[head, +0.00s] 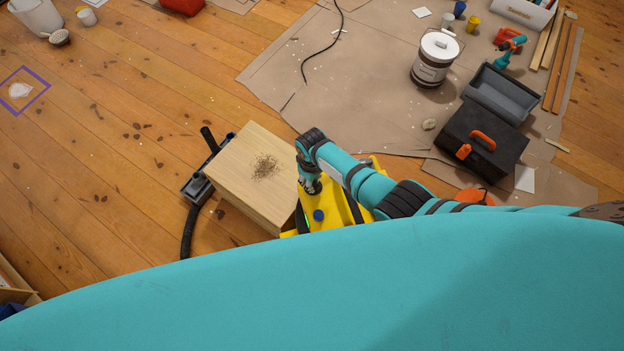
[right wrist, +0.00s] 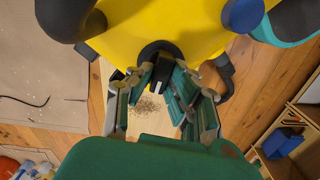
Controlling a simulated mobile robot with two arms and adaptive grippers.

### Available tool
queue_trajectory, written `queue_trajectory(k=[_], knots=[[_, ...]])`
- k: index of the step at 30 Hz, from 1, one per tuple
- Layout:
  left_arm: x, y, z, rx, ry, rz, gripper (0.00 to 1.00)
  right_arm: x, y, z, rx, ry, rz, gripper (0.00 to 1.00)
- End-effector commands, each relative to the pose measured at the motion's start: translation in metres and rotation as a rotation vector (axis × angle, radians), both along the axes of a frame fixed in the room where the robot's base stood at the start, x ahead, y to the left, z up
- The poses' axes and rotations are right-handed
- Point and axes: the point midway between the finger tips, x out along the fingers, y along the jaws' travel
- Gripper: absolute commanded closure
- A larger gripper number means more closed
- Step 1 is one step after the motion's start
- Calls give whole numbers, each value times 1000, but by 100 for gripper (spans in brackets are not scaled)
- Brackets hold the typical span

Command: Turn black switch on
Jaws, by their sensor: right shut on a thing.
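A yellow machine (head: 341,206) with a blue round knob (head: 319,215) stands beside a wooden box. It fills the top of the right wrist view (right wrist: 165,25), its blue knob (right wrist: 242,14) at the upper right. The black switch (right wrist: 161,75), a small block with a pale end on a dark round mount, sits on the machine's side. My right gripper (right wrist: 158,84) reaches it with its green fingers on both sides and is shut on it. In the head view my right gripper (head: 310,185) is at the machine's left part, where the switch is hidden. My left gripper is out of view.
The wooden box (head: 255,177) carries a pile of brown debris (head: 265,167). A black floor nozzle and hose (head: 190,215) lie left of it. A black toolbox (head: 481,139) and white bucket (head: 436,60) stand on the cardboard. Wooden floor at left is mostly free.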

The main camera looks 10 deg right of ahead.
Motion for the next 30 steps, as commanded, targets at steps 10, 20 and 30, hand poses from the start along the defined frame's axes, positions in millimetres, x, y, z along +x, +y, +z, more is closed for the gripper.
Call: queue_trajectory(k=[10, 20, 30], knots=[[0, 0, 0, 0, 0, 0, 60, -1, 0, 0, 0, 2, -3, 75], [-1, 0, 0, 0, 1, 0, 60, 0, 0, 0, -1, 1, -1, 62], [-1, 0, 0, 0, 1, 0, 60, 0, 0, 27, 2, -2, -1, 62]])
